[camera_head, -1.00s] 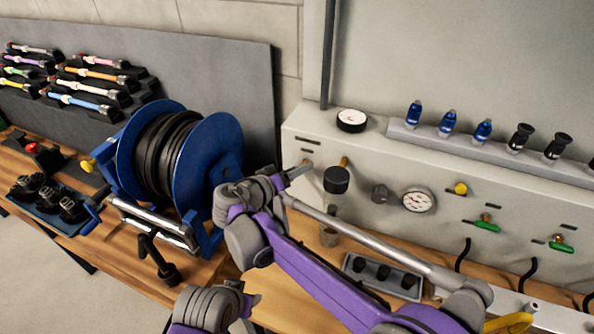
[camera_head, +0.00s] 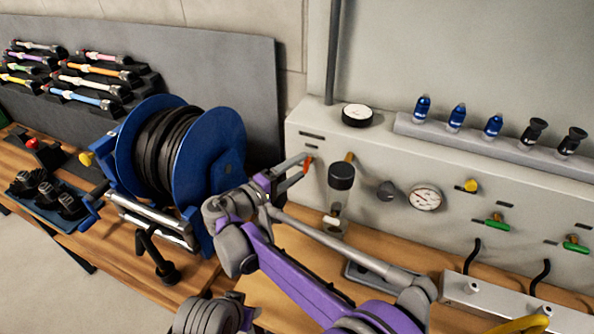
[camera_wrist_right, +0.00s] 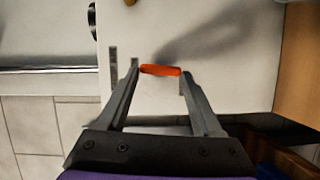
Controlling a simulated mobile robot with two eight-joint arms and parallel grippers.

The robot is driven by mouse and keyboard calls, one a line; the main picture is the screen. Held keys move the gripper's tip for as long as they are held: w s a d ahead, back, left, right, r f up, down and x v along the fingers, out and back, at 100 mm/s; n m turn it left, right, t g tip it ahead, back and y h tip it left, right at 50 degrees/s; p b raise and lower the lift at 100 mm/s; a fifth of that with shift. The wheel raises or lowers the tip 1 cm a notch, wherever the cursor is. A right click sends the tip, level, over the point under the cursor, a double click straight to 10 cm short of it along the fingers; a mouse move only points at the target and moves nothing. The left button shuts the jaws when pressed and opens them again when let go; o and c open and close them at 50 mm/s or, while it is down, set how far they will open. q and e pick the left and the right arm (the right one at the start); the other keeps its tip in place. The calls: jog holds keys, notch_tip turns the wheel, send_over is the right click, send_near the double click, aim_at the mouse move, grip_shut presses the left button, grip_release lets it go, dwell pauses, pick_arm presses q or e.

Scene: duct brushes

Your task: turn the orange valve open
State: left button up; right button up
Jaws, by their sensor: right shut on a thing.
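The orange valve handle (camera_head: 308,164) is on the front of the pale panel, near its left end. My right gripper (camera_head: 299,166) is at this handle and shut on it. In the right wrist view the orange handle (camera_wrist_right: 160,70) lies crosswise between the two fingertips of my right gripper (camera_wrist_right: 159,75). The valve stem behind the handle is hidden. My left gripper is not in view.
A dark round knob (camera_head: 341,176) with a clear bowl sits just right of the valve. A gauge (camera_head: 425,197), a yellow knob (camera_head: 470,186) and green handles (camera_head: 497,222) are farther right. A blue hose reel (camera_head: 205,150) stands close on the left.

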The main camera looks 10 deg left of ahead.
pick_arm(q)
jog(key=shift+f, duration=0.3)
pick_arm(e)
jog(key=shift+n, duration=0.5)
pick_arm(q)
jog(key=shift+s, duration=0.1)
pick_arm(e)
jog(key=o, duration=1.4)
jog(key=shift+c, duration=0.2)
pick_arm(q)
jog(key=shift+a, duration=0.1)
pick_arm(e)
jog(key=shift+s+f, duration=0.1)
